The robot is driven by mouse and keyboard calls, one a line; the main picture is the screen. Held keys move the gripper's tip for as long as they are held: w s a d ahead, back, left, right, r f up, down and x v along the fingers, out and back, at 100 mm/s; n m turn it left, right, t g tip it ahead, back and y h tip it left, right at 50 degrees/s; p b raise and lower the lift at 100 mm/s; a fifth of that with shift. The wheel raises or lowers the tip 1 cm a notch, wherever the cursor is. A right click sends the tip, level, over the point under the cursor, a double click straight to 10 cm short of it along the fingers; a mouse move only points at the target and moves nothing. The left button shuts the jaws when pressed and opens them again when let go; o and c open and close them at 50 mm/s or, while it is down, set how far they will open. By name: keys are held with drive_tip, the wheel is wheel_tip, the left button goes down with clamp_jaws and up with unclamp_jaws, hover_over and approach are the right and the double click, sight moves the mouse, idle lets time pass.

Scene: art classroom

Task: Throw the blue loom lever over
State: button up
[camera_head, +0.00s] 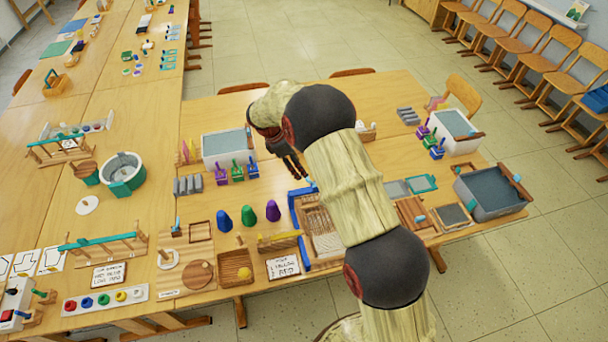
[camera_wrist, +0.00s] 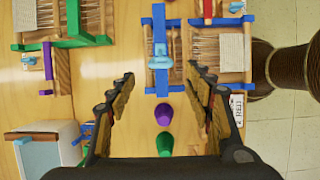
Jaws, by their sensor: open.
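The blue loom (camera_head: 295,214) lies on the front table; my arm hides part of it in the head view. It also shows in the wrist view (camera_wrist: 205,22), upper centre, with pale threads and wooden parts. Its light blue lever (camera_wrist: 159,55) sits on the blue beam at the loom's left side. The lever's tip (camera_head: 311,185) shows small beside my arm in the head view. My gripper (camera_wrist: 161,74) is open and empty above the table. In the wrist view its fingertips stand either side of the lever's lower end; I cannot tell how far above it they are.
Purple (camera_wrist: 163,115) and green (camera_wrist: 165,143) cones stand near the loom. A green-framed loom (camera_wrist: 62,42) with its own blue lever lies to the left in the wrist view. A text card (camera_head: 284,267) and a grey-topped tub (camera_head: 228,147) are close by.

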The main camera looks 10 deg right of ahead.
drive_tip(key=x, duration=0.7)
drive_tip(key=shift+d+f, duration=0.2)
drive_tip(key=shift+f, duration=0.15)
drive_tip(key=c, duration=0.4)
clamp_jaws()
idle(0.3)
